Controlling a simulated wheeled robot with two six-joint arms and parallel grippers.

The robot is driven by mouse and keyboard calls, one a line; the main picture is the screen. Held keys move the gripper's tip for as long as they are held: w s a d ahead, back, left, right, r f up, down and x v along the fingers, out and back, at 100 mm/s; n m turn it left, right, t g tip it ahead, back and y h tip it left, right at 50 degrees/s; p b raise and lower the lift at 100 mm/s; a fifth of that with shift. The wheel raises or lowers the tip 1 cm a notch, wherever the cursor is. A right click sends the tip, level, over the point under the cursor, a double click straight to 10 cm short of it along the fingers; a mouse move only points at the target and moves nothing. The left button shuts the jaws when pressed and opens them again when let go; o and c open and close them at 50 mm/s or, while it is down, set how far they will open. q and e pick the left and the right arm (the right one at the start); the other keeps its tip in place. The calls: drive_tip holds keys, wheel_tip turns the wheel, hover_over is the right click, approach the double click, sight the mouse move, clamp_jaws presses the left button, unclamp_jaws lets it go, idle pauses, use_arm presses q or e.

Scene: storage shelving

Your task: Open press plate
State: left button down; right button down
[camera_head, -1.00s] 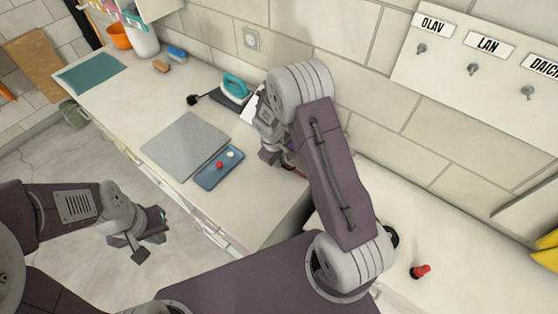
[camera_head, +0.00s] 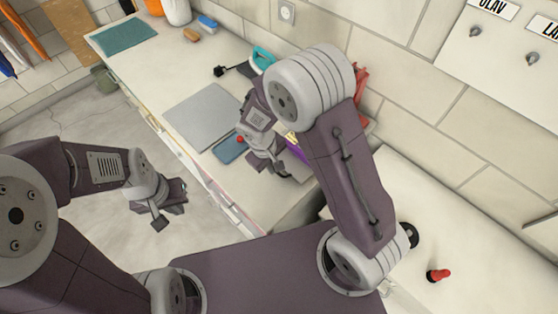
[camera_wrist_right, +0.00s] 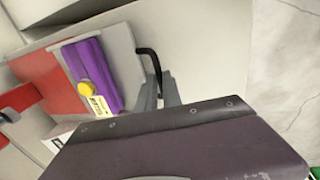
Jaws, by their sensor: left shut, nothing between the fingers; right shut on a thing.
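The press shows in the right wrist view as a grey plate (camera_wrist_right: 122,62) bearing a purple block (camera_wrist_right: 92,74) with a yellow knob (camera_wrist_right: 86,88). A black curved handle (camera_wrist_right: 152,58) is at the plate's edge. My right gripper (camera_wrist_right: 160,84) is shut on the handle; the contact is partly hidden. In the head view my right gripper (camera_head: 265,162) is beside the purple block (camera_head: 297,150), and my arm covers much of the press. My left gripper (camera_head: 165,204) is shut and empty over the floor, left of the counter.
A grey board (camera_head: 203,115) and a blue tray (camera_head: 229,149) with a red ball (camera_head: 240,139) lie left of my right gripper. A teal iron (camera_head: 262,58) is behind. A red part (camera_head: 360,84) stands by the tiled wall. A red-topped item (camera_head: 438,275) is at right.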

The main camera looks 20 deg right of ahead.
drive_tip(key=c, duration=1.5)
unclamp_jaws()
drive_tip(key=w+v, duration=0.1)
drive_tip(key=v, duration=0.8)
drive_tip(key=shift+s, duration=0.5)
drive_tip(key=shift+d, duration=0.1)
